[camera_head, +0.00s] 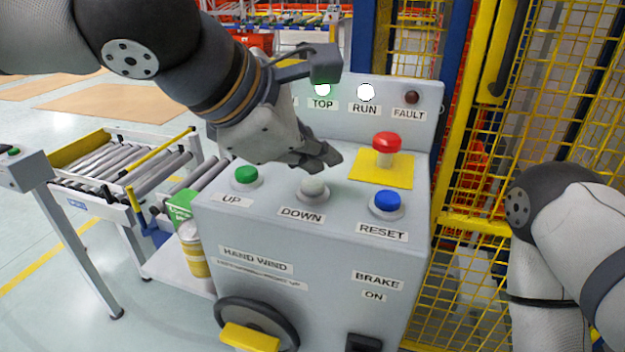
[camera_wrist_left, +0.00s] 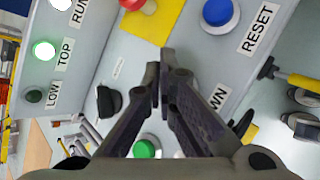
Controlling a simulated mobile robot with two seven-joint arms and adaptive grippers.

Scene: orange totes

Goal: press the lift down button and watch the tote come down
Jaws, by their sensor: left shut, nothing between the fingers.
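The white DOWN button (camera_head: 314,188) sits on the sloped top of a grey control box (camera_head: 315,235), between the green UP button (camera_head: 246,176) and the blue RESET button (camera_head: 387,203). My left gripper (camera_head: 328,158) is shut and empty, its fingertips just above and behind the DOWN button; I cannot tell whether they touch it. In the left wrist view the closed fingers (camera_wrist_left: 163,85) hide most of the DOWN button and its label. The TOP lamp (camera_head: 322,89) is lit, and LOW (camera_wrist_left: 34,96) is dark. I cannot make out the lift's tote. My right gripper is out of view.
A red mushroom button (camera_head: 386,143) on a yellow plate stands close right of my left gripper. The RUN lamp (camera_head: 366,92) is lit; the FAULT lamp (camera_head: 412,97) is dark red. A hand wheel (camera_head: 257,325) is below. Yellow mesh fencing (camera_head: 480,190) stands right, a roller conveyor (camera_head: 125,165) left.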

